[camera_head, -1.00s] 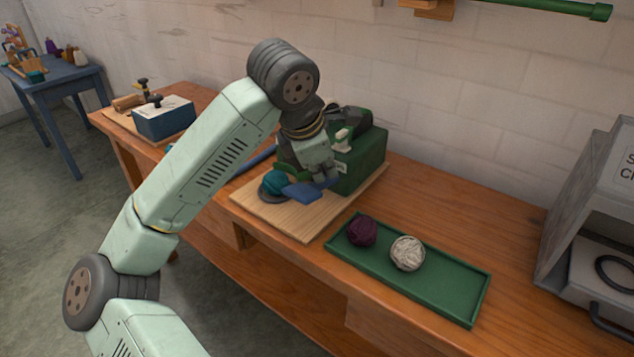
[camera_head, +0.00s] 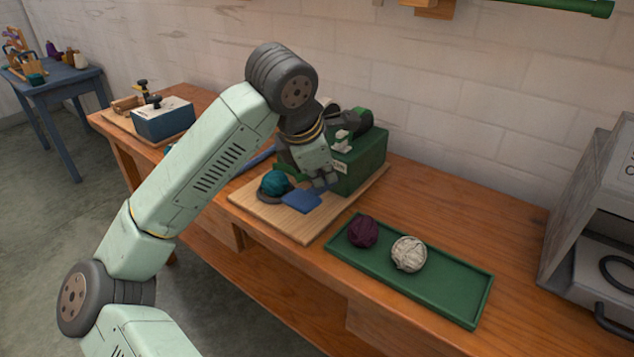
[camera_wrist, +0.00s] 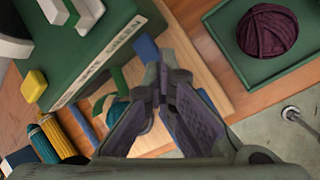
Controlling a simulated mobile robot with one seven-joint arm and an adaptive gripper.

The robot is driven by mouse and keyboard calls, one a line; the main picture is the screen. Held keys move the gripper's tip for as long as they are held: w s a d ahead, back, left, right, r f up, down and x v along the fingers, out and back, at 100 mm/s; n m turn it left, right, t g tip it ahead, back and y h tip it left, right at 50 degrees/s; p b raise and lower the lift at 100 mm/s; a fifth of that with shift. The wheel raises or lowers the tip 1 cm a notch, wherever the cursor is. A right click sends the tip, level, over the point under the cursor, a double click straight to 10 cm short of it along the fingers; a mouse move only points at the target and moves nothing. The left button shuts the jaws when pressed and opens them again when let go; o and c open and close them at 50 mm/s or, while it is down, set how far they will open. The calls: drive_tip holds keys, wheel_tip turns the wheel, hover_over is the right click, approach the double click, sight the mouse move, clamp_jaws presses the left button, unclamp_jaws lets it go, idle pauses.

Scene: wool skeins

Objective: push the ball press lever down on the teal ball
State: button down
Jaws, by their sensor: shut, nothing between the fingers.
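The teal ball (camera_head: 275,183) sits on a dark round base on the wooden board, in front of the green press box (camera_head: 362,162). In the wrist view the ball (camera_wrist: 117,112) is partly hidden behind a finger and a green part. A flat blue paddle (camera_head: 302,201), seemingly the lever's end, lies low beside the ball, to its right; a blue piece also shows beyond the fingers in the wrist view (camera_wrist: 145,48). My gripper (camera_head: 325,183) is shut and empty, pointing down just above and behind the paddle. Whether it touches the paddle is unclear.
A green tray (camera_head: 449,293) holds a purple ball (camera_head: 363,232) and a cream ball (camera_head: 409,254) to the right. A grey machine (camera_head: 592,230) stands at the right edge. A blue box (camera_head: 163,122) is at the bench's left end.

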drive_tip(key=shift+a+f, duration=0.1)
drive_tip(key=shift+f, duration=0.2)
drive_tip(key=shift+r, duration=0.15)
idle(0.4)
drive_tip(key=shift+w+d+r+p, duration=0.15)
drive_tip(key=shift+w+r+p, duration=0.1)
drive_tip(key=shift+r, duration=0.45)
drive_tip(key=shift+w+d+r+p, duration=0.1)
drive_tip(key=shift+d+r+p, duration=0.1)
drive_tip(key=shift+r, duration=0.5)
drive_tip(key=shift+r, duration=0.1)
drive_tip(key=r+p, duration=0.1)
drive_tip(key=w+r+p, duration=0.1)
drive_tip(key=r, duration=0.1)
drive_tip(key=r+p, duration=0.1)
drive_tip(key=shift+w+d+r, duration=0.15)
drive_tip(key=shift+d+r, duration=0.1)
drive_tip(key=shift+d, duration=0.15)
